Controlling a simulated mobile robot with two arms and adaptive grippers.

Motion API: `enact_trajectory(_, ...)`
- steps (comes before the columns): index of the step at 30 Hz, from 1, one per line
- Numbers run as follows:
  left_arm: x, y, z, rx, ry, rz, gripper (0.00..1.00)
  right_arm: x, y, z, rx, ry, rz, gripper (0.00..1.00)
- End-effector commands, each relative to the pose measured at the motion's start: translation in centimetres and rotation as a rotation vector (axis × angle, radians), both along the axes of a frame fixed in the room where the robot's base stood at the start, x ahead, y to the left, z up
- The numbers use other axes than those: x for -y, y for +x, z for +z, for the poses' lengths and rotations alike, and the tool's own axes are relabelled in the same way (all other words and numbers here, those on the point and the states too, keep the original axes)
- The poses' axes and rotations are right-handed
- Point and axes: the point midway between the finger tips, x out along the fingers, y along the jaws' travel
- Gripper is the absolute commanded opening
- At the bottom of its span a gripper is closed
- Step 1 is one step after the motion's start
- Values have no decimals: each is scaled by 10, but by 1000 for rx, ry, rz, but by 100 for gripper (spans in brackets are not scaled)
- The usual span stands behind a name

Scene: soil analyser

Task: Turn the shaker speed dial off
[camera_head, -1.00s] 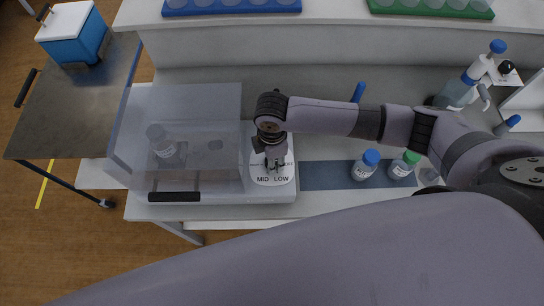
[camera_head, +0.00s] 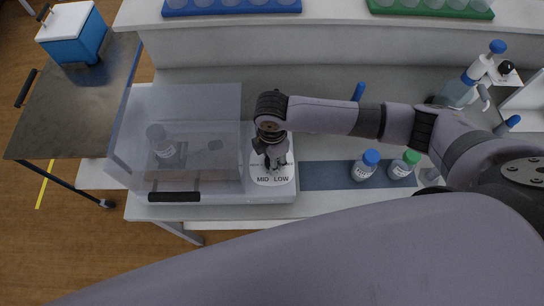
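The shaker (camera_head: 215,197) stands on the bench at centre-left, with a clear cover over a tray holding a bottle (camera_head: 163,143). Its white dial panel (camera_head: 285,176) is at its right end and shows the labels MID and LOW along the front. My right gripper (camera_head: 274,165) points down over this panel. The speed dial itself is hidden under the gripper, so its setting and whether the fingers grip it cannot be told. The upper labels are covered too. My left gripper is out of view.
A blue-capped bottle (camera_head: 365,166) and a green-capped bottle (camera_head: 404,165) stand on a dark mat (camera_head: 318,176) right of the shaker. A blue rack (camera_head: 230,8) and a green rack (camera_head: 430,10) sit on the back shelf. A metal side table (camera_head: 75,110) is at left.

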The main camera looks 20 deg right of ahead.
Motion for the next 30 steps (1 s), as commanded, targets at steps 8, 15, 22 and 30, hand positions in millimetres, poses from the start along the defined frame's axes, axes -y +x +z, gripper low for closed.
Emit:
enact_trajectory(8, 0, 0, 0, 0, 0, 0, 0, 0, -1, -1, -3, 0, -1, 53)
enact_trajectory(15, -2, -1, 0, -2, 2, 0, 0, 0, -1, 1, -3, 0, -1, 53)
enact_trajectory(22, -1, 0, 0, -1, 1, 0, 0, -1, 0, 35, 1, 2, 1, 53)
enact_trajectory(30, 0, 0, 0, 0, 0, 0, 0, 0, 0, 91, 0, 1, -1, 53)
